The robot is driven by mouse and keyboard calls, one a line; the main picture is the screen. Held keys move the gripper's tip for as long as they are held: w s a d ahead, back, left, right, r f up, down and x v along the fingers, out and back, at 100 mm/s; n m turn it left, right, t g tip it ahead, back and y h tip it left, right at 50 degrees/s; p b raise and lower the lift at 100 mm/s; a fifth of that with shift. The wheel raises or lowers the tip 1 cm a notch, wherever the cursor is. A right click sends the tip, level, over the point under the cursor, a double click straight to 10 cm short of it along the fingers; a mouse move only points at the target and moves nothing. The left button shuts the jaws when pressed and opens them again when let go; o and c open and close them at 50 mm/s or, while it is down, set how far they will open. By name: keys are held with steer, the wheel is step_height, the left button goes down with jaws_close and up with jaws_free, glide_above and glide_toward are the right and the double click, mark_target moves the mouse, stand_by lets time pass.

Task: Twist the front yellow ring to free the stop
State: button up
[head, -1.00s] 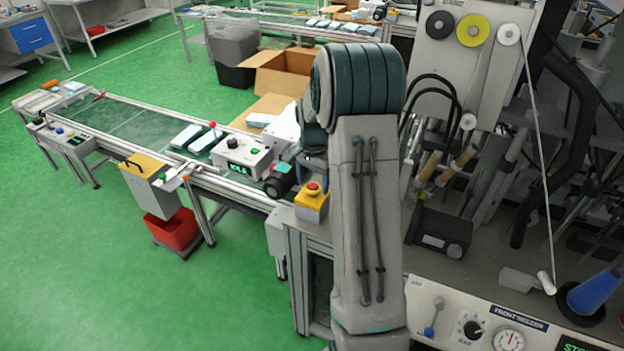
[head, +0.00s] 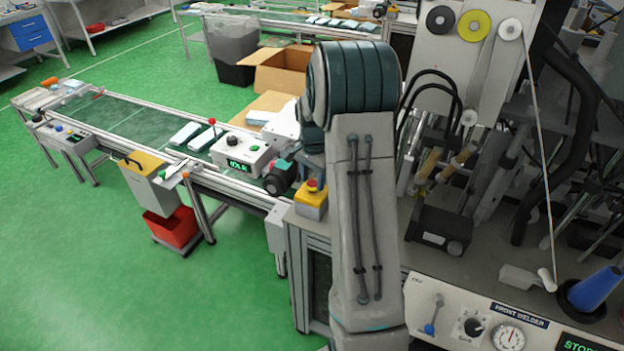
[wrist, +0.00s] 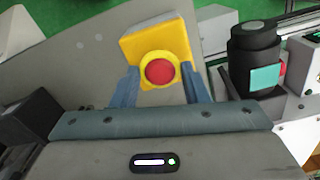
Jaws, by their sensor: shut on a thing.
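The stop is a round red button (wrist: 159,72) in a yellow ring (wrist: 159,54) on a yellow box (wrist: 138,45). In the head view the yellow box (head: 311,203) stands at the front left corner of the welder bench, beside my arm. My gripper (wrist: 161,92) is over the stop, with one finger on each side of the ring, and is shut on it. The fingertips partly cover the ring's sides and the box's lower part. In the head view my arm hides much of the gripper.
A black cylinder with a teal label (wrist: 254,60) stands close right of my gripper in the wrist view. In the head view a white control box (head: 243,158) and a conveyor (head: 130,122) lie left. A dark block (head: 438,229) is right of my arm.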

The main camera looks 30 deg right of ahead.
steer(key=m+b, duration=0.1)
steer(key=m, duration=0.2)
steer(key=shift+m, duration=0.4)
steer(key=shift+s+m, duration=0.1)
steer(key=shift+m, duration=1.8)
steer(key=o, duration=1)
step_height(320, 180, up, 14)
steer(key=shift+f+b, duration=0.1)
steer(key=shift+b, duration=0.8)
